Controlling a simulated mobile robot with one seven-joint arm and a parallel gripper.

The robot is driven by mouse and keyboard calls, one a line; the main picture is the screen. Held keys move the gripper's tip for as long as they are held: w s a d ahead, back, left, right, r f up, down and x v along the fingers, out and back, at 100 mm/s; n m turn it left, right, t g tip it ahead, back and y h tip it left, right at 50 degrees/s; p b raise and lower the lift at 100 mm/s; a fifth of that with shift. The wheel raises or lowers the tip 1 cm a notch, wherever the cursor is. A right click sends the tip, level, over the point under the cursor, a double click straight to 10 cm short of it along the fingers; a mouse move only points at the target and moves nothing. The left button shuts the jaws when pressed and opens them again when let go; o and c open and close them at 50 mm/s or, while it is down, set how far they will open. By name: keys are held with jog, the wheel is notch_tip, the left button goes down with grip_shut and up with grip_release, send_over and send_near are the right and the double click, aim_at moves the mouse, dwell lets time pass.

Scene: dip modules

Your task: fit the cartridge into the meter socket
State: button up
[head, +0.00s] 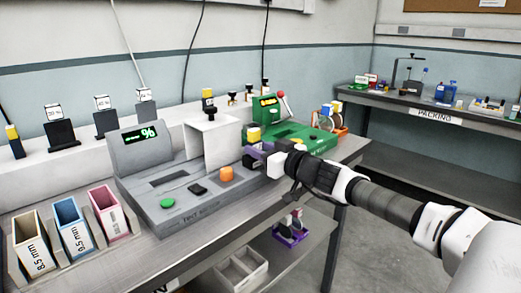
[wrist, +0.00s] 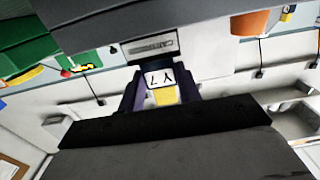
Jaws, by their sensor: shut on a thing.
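The cartridge has a yellow part and a white label. In the wrist view the cartridge (wrist: 163,95) shows its yellow part and the label "Y7" between dark purple fingers (wrist: 158,92). A grey block with small lettering (wrist: 152,46) lies just beyond the cartridge; I cannot tell whether they touch. The meter has a lit "%" display, a dark slot (head: 170,181), a green button and an orange knob. Which opening is the socket is not clear.
A green device (head: 290,138) with a lit display and a red-tipped lever stands behind my gripper. Labelled bins (head: 72,224) stand at the left. A packing bench (head: 425,108) is at the far right.

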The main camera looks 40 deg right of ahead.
aim_at(256, 136)
jog(key=shift+f+b, duration=0.9)
jog(key=shift+b, duration=0.05)
jog(key=o, duration=1.1)
jog(key=shift+o, duration=0.2)
notch_tip(256, 136, up, 4)
jog(key=p, duration=0.5)
jog(key=shift+p, duration=0.7)
notch_tip(256, 136, down, 4)
jog(key=shift+r+b, duration=0.2)
jog(key=shift+b, duration=0.15)
notch_tip(256, 136, up, 4)
jog(key=p, duration=0.5)
jog(key=shift+r, duration=0.2)
jog(key=p, duration=0.2)
jog(key=shift+p, duration=0.4)
jog(key=shift+p, duration=0.55)
